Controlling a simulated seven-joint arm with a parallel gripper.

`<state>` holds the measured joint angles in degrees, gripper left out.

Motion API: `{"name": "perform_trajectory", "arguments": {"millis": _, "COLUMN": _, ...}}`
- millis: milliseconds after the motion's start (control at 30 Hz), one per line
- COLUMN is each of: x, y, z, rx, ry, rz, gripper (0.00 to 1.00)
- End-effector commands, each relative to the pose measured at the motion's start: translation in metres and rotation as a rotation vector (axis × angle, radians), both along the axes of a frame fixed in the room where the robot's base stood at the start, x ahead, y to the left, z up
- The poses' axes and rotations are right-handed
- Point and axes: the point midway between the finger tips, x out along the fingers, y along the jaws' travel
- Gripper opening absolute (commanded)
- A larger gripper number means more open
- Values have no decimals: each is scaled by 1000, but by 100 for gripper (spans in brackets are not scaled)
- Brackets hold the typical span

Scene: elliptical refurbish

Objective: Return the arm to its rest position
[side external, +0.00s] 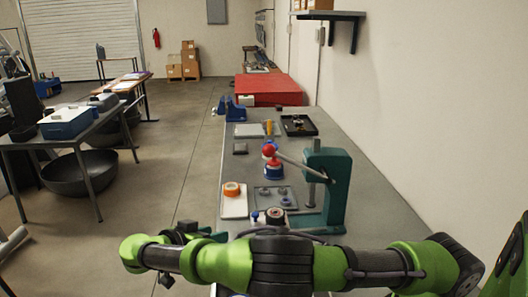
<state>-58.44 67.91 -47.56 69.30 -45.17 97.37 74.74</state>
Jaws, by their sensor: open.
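My green and dark grey arm (285,262) stretches across the bottom of the side external view, from the right edge to the left. My gripper (196,232) is the dark part beyond the arm's left end, near the left edge of the workbench (243,170). It is small and partly hidden by the arm, so its fingers are hard to make out. It is open, and I see nothing held in it.
A green press (330,185) with a red-knobbed lever (290,161) stands on the bench close beyond my arm. A white tray (233,208) with an orange ring (232,189) and a grey tray (289,190) with round parts lie beside it. Open floor (150,185) lies left.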

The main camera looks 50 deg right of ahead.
Motion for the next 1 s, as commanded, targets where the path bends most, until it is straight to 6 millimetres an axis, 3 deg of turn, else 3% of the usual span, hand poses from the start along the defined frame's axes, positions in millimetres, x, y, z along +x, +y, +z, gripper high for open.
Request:
{"name": "perform_trajectory", "arguments": {"millis": 200, "x": -28, "y": -31, "z": -8, "rx": 276, "ry": 373, "rz": 119, "gripper": 47}}
{"name": "perform_trajectory", "arguments": {"millis": 467, "x": -74, "y": -48, "z": 10, "rx": 702, "ry": 602, "rz": 381, "gripper": 47}}
{"name": "perform_trajectory", "arguments": {"millis": 700, "x": -122, "y": -48, "z": 56, "rx": 979, "ry": 567, "rz": 739, "gripper": 47}}
{"name": "perform_trajectory", "arguments": {"millis": 1000, "x": -184, "y": -55, "z": 119, "rx": 1002, "ry": 321, "rz": 1109, "gripper": 47}}
